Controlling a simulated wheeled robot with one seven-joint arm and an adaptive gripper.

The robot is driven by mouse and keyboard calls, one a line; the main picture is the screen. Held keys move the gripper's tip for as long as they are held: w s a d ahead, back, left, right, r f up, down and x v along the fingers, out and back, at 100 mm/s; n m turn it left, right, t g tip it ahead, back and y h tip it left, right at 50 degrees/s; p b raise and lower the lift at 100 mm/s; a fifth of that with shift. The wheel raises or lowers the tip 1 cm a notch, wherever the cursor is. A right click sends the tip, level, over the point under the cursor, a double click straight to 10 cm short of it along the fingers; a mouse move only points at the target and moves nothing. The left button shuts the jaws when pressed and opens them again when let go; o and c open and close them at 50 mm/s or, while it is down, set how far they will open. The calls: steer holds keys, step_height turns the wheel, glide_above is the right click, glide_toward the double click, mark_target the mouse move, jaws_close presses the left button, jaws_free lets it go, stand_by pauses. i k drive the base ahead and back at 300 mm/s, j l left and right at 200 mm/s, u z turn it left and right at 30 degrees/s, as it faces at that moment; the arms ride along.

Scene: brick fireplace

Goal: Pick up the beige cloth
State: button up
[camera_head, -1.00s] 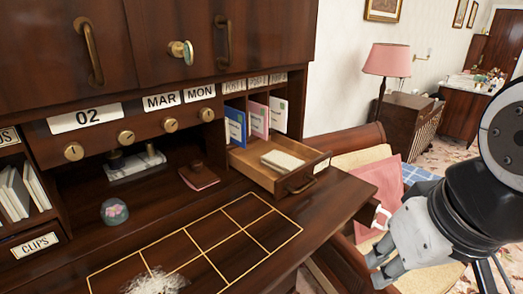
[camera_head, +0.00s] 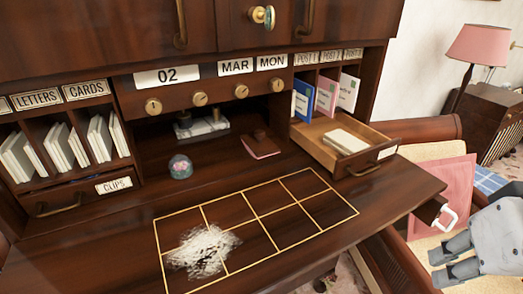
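A small folded beige item (camera_head: 345,141), which looks like the cloth, lies flat in the open drawer (camera_head: 366,159) at the right of the desk. Its fabric is too small to make out clearly. My gripper (camera_head: 436,268) is at the lower right, in front of the chair and to the right of the desk edge. Its two grey fingers are apart, with nothing visible between them. It is well apart from the beige item, lower and to the right in the picture.
Upright envelopes (camera_head: 325,96) stand behind the drawer. A chair with a pink cushion (camera_head: 443,193) is at the right, near a white handle (camera_head: 447,217).

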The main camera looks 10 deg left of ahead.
mark_target(341, 142)
steer(key=i+l+z, duration=0.15)
steer(key=i+z, duration=0.7)
steer(key=i+j, duration=0.05)
steer(key=i, duration=0.05)
